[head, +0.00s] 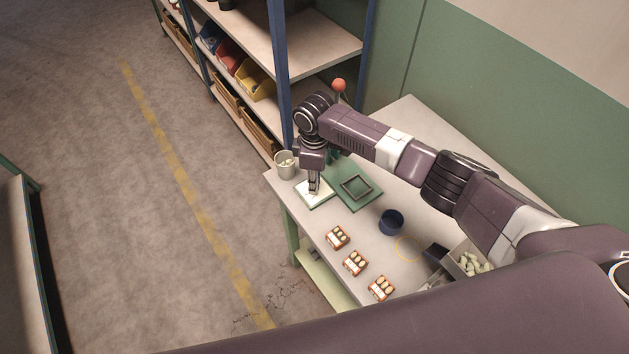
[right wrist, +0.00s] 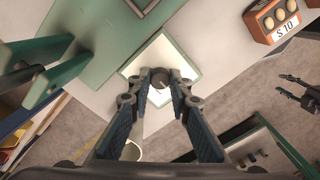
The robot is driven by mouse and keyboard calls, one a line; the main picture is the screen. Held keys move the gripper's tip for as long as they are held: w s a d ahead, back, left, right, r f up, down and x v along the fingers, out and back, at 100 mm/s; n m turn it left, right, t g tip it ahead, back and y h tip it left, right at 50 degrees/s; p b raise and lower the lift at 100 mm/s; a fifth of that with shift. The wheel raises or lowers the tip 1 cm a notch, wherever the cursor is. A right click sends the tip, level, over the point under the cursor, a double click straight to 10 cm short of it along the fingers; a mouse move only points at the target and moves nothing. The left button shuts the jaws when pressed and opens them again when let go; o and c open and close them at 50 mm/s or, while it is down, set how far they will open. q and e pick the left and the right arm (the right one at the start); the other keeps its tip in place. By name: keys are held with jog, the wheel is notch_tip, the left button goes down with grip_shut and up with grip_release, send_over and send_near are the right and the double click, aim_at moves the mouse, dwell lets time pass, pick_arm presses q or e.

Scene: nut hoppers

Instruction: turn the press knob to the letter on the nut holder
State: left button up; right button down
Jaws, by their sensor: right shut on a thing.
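My right gripper (head: 314,190) points down over the white plate (head: 322,200) at the press's front corner. In the right wrist view, its fingers are shut on the dark round knob (right wrist: 159,84), which sits on the white plate (right wrist: 182,61). A pale mark shows on the knob, but I cannot read its setting or any letters. The green press base (head: 367,196) carries a square frame. Three red-brown nut holders (head: 337,237) (head: 354,263) (head: 381,288) stand in a row; one shows "S 10" in the wrist view (right wrist: 284,29). My left gripper (right wrist: 297,88) shows open and empty there.
A pale cup (head: 285,168) stands at the table's left corner, close to the gripper. A red-balled lever (head: 338,86) rises behind my arm. A dark blue cup (head: 391,222) and a bin of pale pieces (head: 468,263) are to the right. Shelving (head: 290,45) stands behind.

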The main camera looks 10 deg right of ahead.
jog(key=shift+w+r, duration=0.1)
jog(key=shift+w, duration=0.05)
jog(key=c, duration=1.8)
grip_release()
jog(key=shift+o, duration=0.2)
notch_tip(320, 180, up, 12)
